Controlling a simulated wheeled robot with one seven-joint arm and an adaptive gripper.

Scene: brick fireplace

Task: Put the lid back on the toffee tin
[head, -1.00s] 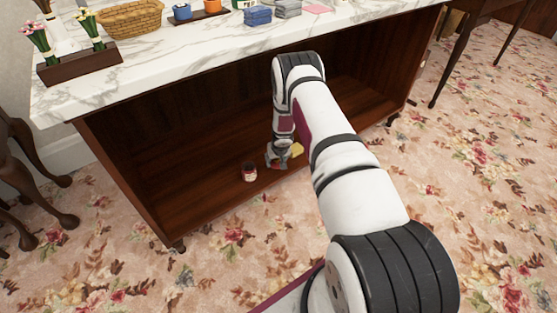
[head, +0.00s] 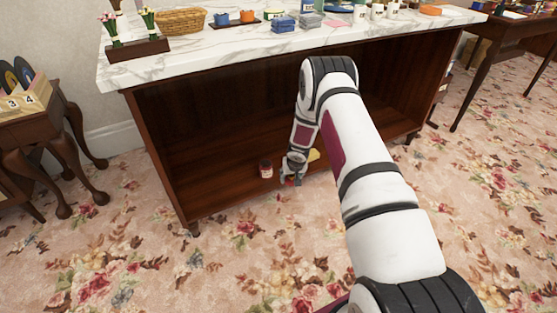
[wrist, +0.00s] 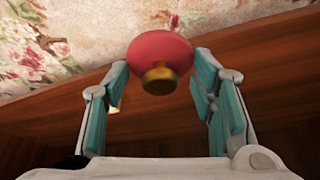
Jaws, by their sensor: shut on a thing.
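In the wrist view, a rounded red lid (wrist: 160,50) with a gold-brown knob sits between the teal-padded fingers of my gripper (wrist: 160,85), knob toward the camera. In the head view, my gripper (head: 291,180) is low at the front of the cabinet's bottom shelf, with a bit of red at its fingertips. A small red container with a pale label (head: 266,168) stands upright just left of it, apart from it. A yellow thing (head: 313,155) shows right behind the gripper, partly hidden. I cannot tell for sure which of these is the toffee tin.
The wooden cabinet (head: 190,150) is open at the front, under a marble top (head: 130,72) carrying a basket (head: 181,20), a flower planter and several small items. Its shelf is mostly bare left of the red container. Flowered carpet (head: 250,250) lies in front.

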